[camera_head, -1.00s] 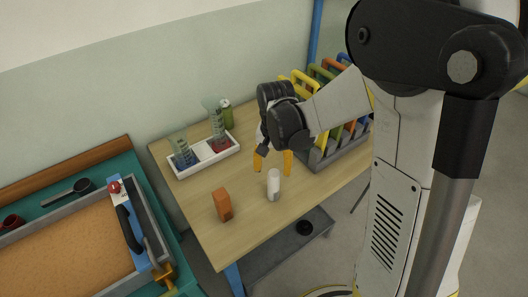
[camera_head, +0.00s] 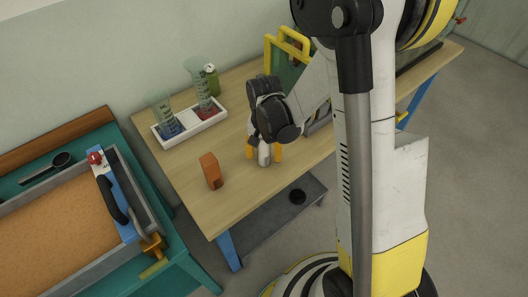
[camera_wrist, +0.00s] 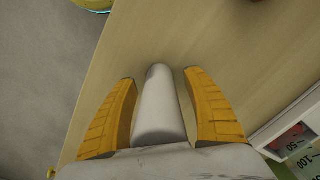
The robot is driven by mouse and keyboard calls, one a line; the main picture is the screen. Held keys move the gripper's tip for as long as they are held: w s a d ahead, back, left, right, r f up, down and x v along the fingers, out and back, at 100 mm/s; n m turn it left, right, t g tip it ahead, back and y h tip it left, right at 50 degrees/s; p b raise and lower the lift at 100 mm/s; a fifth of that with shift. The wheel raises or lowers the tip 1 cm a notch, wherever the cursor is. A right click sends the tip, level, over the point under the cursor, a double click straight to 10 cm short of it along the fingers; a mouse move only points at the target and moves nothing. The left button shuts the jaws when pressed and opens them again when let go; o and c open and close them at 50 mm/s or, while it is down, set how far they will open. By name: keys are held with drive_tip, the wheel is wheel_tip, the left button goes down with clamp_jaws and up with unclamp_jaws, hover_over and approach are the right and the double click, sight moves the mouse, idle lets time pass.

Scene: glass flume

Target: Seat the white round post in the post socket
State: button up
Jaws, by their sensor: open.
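The white round post (camera_head: 264,156) stands upright on the wooden table near its front edge. In the wrist view the white post (camera_wrist: 158,108) lies between the two yellow fingers, with a gap on each side. My gripper (camera_head: 264,153) is open and lowered around the post; in the wrist view my gripper (camera_wrist: 160,85) shows both fingers apart from it. I cannot make out the post socket in these frames.
An orange block (camera_head: 211,171) stands left of the post. Behind it is a white tray (camera_head: 208,123) with two beakers, and a green canister (camera_head: 211,80). A rack with coloured frames (camera_head: 287,66) is partly hidden by my arm. A sand-filled flume (camera_head: 62,228) is at left.

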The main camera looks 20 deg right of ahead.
drive_tip(key=shift+r, duration=0.1)
clamp_jaws()
